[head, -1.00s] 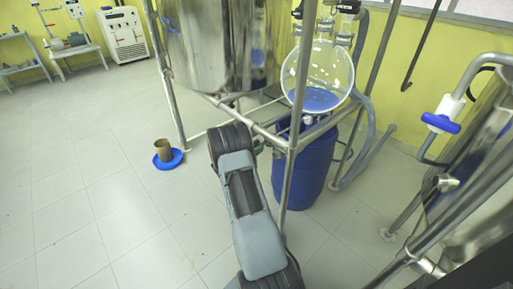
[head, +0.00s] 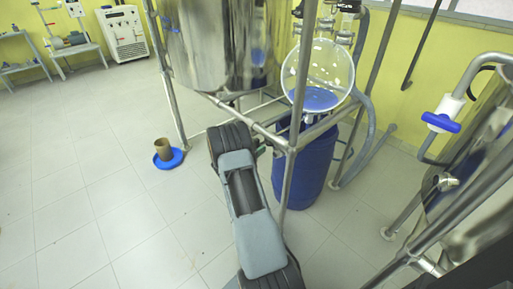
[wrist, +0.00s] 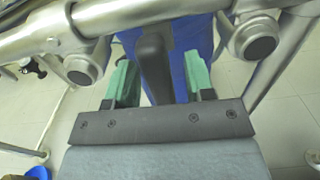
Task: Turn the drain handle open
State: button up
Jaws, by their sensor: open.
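In the wrist view a dark grey lever (wrist: 153,62), which looks like the drain handle, stands between the two green fingers of my gripper (wrist: 160,82). The fingers are apart, one on each side of the lever, with gaps visible, so I see no grip on it. The lever's lower end runs down towards the gripper's dark front plate. In the head view only a bit of green finger (head: 263,150) shows past my arm, beside the frame leg, and the lever is hidden there.
Steel frame tubes (wrist: 125,15) cross close above the fingers. A blue drum (head: 310,170) stands under the round glass vessel (head: 320,75), right of the steel vessel (head: 215,45). A brown cup (head: 162,148) stands in a blue dish (head: 170,162).

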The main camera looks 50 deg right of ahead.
jog(key=w+a, duration=0.1)
jog(key=a, duration=1.2)
jog(key=shift+a+p, duration=0.35)
jog(key=shift+p, duration=0.05)
